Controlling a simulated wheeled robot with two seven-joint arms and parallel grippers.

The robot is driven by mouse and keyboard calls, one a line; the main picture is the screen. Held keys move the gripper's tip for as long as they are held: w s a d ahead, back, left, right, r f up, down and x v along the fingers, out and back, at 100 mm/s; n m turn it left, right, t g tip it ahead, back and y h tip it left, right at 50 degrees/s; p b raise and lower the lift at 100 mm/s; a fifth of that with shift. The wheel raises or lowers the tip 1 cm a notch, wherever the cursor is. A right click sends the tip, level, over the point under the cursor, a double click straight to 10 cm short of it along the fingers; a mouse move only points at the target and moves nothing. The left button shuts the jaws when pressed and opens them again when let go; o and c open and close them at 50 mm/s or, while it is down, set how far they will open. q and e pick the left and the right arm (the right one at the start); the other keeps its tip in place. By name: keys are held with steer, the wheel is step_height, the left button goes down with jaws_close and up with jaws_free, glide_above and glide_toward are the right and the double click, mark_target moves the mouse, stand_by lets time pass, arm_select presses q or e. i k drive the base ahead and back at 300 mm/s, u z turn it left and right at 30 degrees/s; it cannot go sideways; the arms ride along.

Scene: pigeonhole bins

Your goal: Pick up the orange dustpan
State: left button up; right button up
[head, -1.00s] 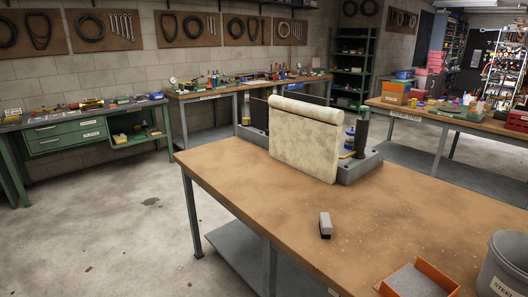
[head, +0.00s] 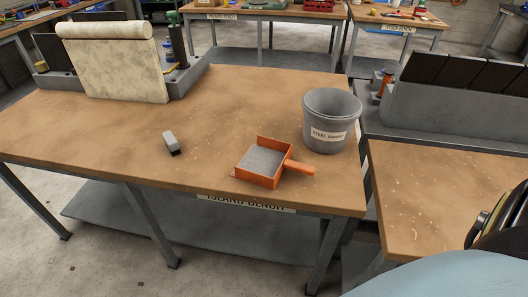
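The orange dustpan (head: 258,179) lies on the wooden top of the island bench (head: 100,130), near its front edge. Its pan holds grey material, and its orange handle (head: 299,167) points to the right. Neither of my grippers shows in the head view.
A grey bucket (head: 329,140) labelled as steel stands just behind and right of the dustpan. A small grey-and-black block (head: 171,142) lies to the left. A cream roll-topped sheet (head: 115,67) stands at the back left. Another wooden bench (head: 440,185) is at the right, beyond a gap.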

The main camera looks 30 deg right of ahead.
mark_target(263, 164)
steer(key=z, duration=1.15)
